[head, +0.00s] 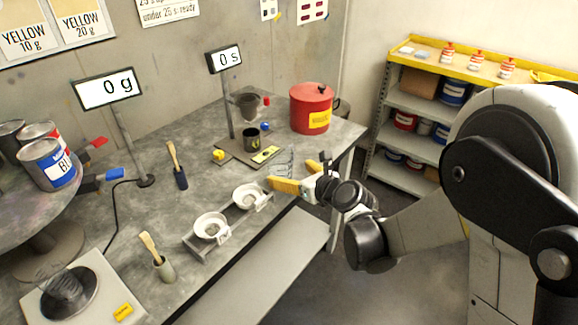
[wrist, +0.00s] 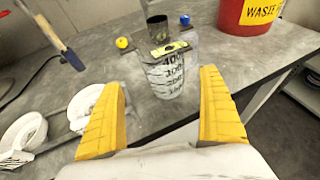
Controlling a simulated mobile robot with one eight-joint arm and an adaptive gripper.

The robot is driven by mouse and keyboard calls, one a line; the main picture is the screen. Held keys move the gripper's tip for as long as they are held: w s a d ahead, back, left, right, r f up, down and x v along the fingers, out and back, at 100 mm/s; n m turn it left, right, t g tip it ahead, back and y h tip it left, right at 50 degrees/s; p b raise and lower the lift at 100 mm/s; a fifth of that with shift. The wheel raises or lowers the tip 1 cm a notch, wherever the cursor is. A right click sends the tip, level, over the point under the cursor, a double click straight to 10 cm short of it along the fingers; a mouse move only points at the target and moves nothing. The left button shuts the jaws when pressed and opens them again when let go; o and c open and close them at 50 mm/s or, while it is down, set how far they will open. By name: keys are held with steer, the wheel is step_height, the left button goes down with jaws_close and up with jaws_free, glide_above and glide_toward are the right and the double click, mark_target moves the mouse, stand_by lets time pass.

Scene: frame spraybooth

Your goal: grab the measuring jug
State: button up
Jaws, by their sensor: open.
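The measuring jug (wrist: 165,78) is clear with dark graduation marks and stands upright on the grey bench. In the head view it shows faintly (head: 285,161) just beyond my gripper (head: 298,175). My gripper is open, with its two yellow fingers spread wide, as the wrist view also shows (wrist: 161,88). The jug appears in the gap between the fingertips, a little ahead of them, and neither finger visibly touches it.
Behind the jug are a dark cup (head: 251,138) on a stand plate and a red waste can (head: 312,108). Two white bowls (head: 211,227) sit in a rack left of my gripper. The bench's front edge (head: 300,207) runs close below my gripper.

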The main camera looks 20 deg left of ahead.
mark_target(284, 171)
steer(key=x, duration=0.3)
steer(key=shift+f+b, duration=0.15)
steer(key=shift+b, duration=0.2)
steer(key=b+x, duration=0.1)
steer(key=x, duration=0.2)
steer(key=b+x, duration=0.1)
steer(key=x, duration=0.1)
steer(key=shift+w+d+f+b, duration=0.15)
steer(key=shift+w+f+b, duration=0.15)
steer(key=shift+f, duration=0.05)
steer(key=shift+d+r, duration=0.1)
steer(key=shift+r, duration=0.05)
steer(key=c, duration=1.4)
